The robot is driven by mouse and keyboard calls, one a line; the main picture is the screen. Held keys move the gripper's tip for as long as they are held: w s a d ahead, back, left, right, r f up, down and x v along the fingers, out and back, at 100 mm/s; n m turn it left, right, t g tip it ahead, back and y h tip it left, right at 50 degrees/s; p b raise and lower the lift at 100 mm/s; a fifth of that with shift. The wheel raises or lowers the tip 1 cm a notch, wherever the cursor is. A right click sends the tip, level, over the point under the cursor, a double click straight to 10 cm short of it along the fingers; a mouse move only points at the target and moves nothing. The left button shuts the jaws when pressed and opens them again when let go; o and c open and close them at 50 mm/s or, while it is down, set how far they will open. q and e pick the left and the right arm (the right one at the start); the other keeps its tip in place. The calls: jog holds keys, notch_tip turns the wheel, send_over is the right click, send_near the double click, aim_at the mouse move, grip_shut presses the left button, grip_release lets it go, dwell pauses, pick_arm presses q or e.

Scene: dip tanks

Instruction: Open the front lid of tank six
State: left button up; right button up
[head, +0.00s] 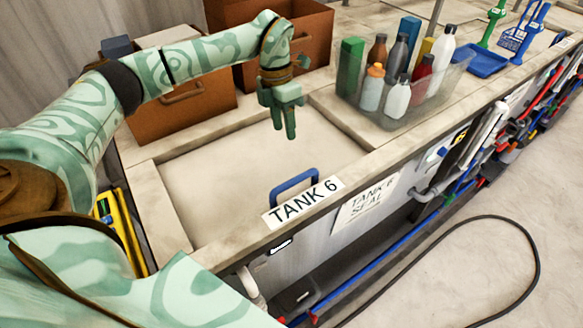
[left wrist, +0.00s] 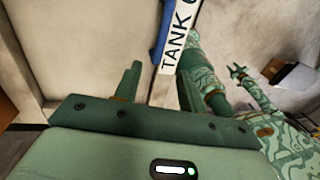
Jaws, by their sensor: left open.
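The front lid of tank six (head: 215,185) is a pale flat panel lying shut in its frame. Its blue handle (head: 293,184) stands at the lid's front edge, just behind the "TANK 6" label (head: 303,201). The handle also shows in the left wrist view (left wrist: 158,40), past the fingers. My left gripper (head: 285,122) is open and empty above the back part of the lid, apart from the handle. Its two fingers also show in the left wrist view (left wrist: 160,88). My right gripper (left wrist: 238,72) is small at the right of the left wrist view; its jaw state is unclear.
A clear bin (head: 408,100) with several bottles stands right of the lid. Brown boxes (head: 185,105) stand behind it on the left. A yellow device (head: 122,232) is at the left edge. A paper sign (head: 368,200), pipes and a black hose (head: 440,255) are in front.

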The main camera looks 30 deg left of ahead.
aim_at(293, 179)
pick_arm(q)
jog(key=d+f, duration=0.1)
jog(key=f, duration=0.3)
jog(key=d+f+p, duration=0.1)
jog(key=f, duration=0.4)
jog(key=s+d+f, duration=0.1)
jog(key=f, duration=0.4)
jog(key=shift+s+p, duration=0.1)
jog(key=shift+p, duration=0.25)
jog(key=shift+f, duration=0.5)
grip_shut()
